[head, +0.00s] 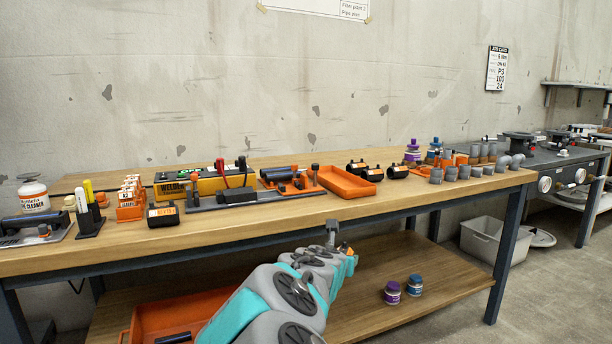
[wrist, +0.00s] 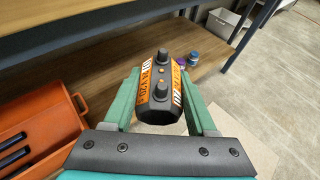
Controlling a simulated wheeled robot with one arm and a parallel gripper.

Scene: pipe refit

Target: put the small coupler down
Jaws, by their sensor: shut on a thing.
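The small coupler (wrist: 158,92) is a black sleeve with an orange label and two round studs. In the wrist view my gripper (wrist: 160,82) is shut on it, one green finger on each side. Behind it the wrist view shows the lower shelf, with the bench edge higher up. In the head view my gripper (head: 342,252) is in front of the bench's front edge, above the lower shelf; the coupler is hard to make out there.
The wooden bench top (head: 440,192) has free room along its front, right of centre. Pipe fittings (head: 465,172) crowd its right end; a welder (head: 190,186) and tools fill the left. The lower shelf (head: 390,260) holds two jars (head: 402,290) and an orange toolbox (head: 180,312).

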